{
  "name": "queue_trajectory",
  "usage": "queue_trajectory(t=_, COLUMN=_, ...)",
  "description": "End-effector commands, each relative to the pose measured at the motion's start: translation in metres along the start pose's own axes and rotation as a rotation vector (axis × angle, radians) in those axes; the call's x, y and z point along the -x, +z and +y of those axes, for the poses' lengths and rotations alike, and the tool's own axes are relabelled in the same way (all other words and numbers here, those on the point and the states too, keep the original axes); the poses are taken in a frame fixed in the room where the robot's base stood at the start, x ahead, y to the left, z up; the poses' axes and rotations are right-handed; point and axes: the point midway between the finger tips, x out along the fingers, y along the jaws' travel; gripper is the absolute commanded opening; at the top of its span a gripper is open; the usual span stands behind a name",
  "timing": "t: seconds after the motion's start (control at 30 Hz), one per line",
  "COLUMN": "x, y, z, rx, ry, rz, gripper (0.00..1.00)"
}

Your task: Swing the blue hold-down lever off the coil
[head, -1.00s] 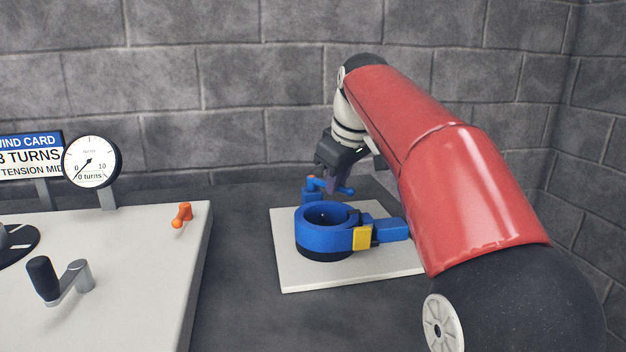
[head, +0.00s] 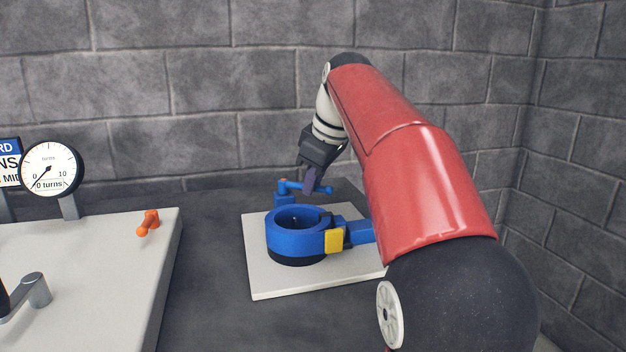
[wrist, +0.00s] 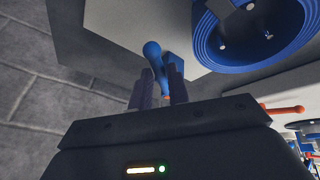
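The blue hold-down lever (head: 318,188) sits on a short blue post (head: 284,199) behind the coil, with a small orange piece at its pivot. In the head view it points right, beyond the far rim of the blue coil (head: 290,241). My gripper (head: 312,188) is at the lever from above, its fingers dark purple. In the wrist view the lever (wrist: 153,54) runs between the two separated fingers (wrist: 158,88), its rounded end past the tips. Firm contact on both sides does not show. The coil (wrist: 225,55) is at the upper right there.
The coil stands on a white plate (head: 262,282) with a yellow block (head: 334,240) and blue strip end on its right. A white bench with an orange lever (head: 147,222), a crank and a turns gauge (head: 50,168) is left. A grey block wall stands close behind.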

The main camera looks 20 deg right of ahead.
Motion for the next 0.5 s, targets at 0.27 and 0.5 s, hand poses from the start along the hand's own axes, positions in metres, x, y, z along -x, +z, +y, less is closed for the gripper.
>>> queue_trajectory(t=0.27, x=-0.0002, y=0.0001, z=-0.0004, rx=0.000, ry=-0.001, rz=-0.001, gripper=0.36)
queue_trajectory(t=0.5, x=0.0088, y=-0.0003, z=0.0004, rx=-0.001, ry=0.000, rz=-0.001, gripper=0.36)
